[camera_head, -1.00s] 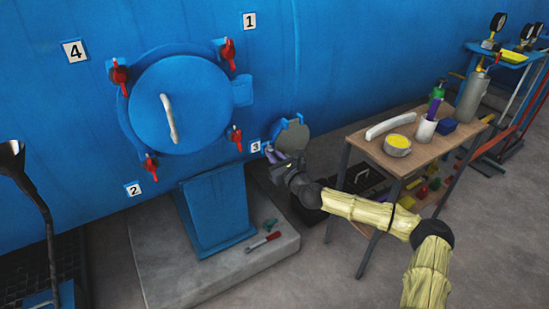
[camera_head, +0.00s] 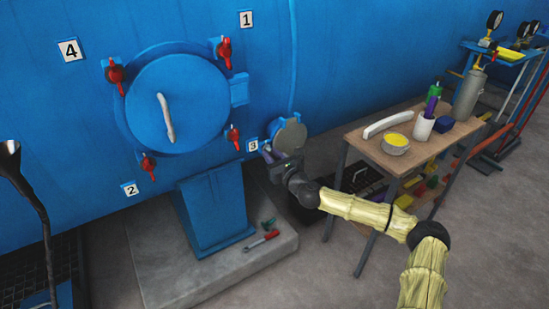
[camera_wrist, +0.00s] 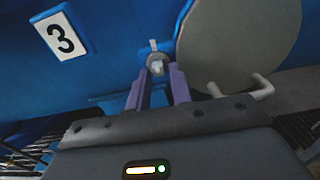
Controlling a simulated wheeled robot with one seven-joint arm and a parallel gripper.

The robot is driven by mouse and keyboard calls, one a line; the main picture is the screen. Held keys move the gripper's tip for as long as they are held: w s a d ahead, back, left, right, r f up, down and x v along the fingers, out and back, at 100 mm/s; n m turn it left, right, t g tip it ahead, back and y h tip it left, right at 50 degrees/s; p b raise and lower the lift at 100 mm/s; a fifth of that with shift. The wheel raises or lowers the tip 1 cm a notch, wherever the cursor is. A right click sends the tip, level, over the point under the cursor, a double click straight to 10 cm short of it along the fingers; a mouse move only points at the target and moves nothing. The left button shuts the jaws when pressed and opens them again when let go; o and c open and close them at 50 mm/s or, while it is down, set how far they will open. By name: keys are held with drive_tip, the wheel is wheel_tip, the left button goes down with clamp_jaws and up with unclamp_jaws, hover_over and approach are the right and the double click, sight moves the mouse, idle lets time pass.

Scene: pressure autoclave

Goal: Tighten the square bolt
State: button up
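In the wrist view, a small pale metal bolt (camera_wrist: 155,62) stands out from the blue wall, left of a round grey cover (camera_wrist: 238,38). My gripper (camera_wrist: 158,76) has two purple fingers, apart, with their tips just below the bolt, one toward each side. I see nothing held between them and cannot tell whether they touch the bolt. The bolt cannot be made out there.
A pale bent handle (camera_wrist: 256,90) sticks out below the cover, close to the right finger. Label 3 (camera_wrist: 60,37) is at the left. The large blue door (camera_head: 178,105) with red clamps is left of my arm. A wooden table (camera_head: 408,165) with tools stands at the right.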

drive_tip(key=shift+d, duration=0.1)
drive_tip(key=p+v, duration=0.1)
drive_tip(key=v, duration=1.6)
drive_tip(key=shift+s+d, duration=0.1)
drive_tip(key=shift+s, duration=0.05)
